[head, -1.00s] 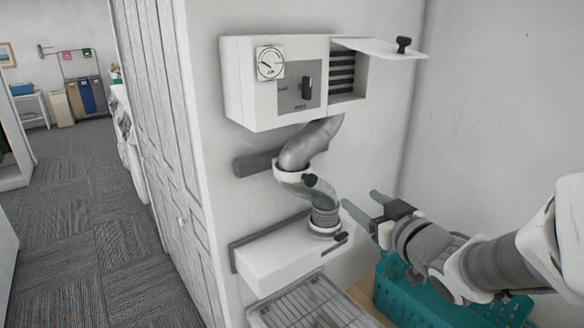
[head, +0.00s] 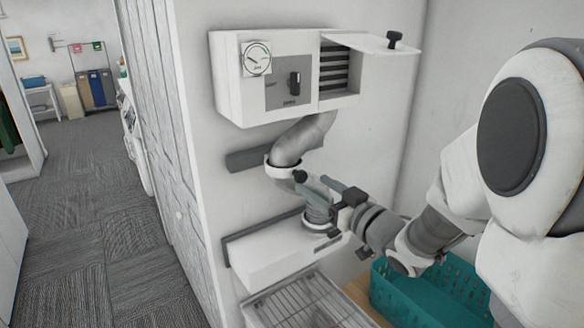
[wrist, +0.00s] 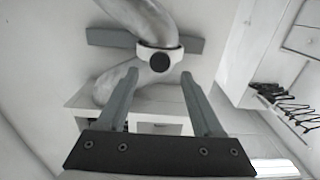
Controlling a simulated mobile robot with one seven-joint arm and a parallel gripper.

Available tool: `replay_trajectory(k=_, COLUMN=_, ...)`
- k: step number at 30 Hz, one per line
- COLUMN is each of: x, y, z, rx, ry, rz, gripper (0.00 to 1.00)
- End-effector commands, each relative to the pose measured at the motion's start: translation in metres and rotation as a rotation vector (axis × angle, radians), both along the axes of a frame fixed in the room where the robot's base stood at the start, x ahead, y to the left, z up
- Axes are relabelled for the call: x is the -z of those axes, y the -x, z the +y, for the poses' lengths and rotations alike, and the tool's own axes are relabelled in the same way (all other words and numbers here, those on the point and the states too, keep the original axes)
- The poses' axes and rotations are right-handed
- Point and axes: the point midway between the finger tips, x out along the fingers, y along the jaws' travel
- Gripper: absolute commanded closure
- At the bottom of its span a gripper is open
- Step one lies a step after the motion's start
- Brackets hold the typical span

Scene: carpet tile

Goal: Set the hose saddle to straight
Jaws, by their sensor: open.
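The hose saddle (head: 281,171) is a white ring with a dark round knob (head: 299,176), set around the grey hose (head: 298,142) on a dark wall rail (head: 247,160). The hose runs down from the white cabinet, bends at the saddle and curves to the collar on the lower box. My gripper (head: 310,184) is open just right of the saddle, its fingers pointing at the knob. In the wrist view the saddle (wrist: 172,50) and knob (wrist: 160,63) sit between and just beyond the two fingertips (wrist: 159,73). I see no contact with the knob.
The white cabinet (head: 232,85) above has a gauge, a dial and a raised flap (head: 370,45). The lower white box (head: 262,258) sits below the hose. A wire rack (head: 318,303) and teal basket (head: 400,300) stand below. Open carpet (head: 90,230) lies left.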

Motion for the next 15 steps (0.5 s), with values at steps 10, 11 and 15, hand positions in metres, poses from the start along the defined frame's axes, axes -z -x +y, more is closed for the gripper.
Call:
replay_trajectory(k=10, x=0.0, y=-0.058, z=0.041, rx=-0.002, ry=0.001, rz=0.002, gripper=0.32)
replay_trajectory(k=11, x=0.0, y=-0.062, z=0.043, rx=-0.001, ry=0.001, rz=0.001, gripper=0.32)
replay_trajectory(k=15, x=0.0, y=-0.074, z=0.05, rx=-0.001, ry=0.001, rz=0.0, gripper=0.32)
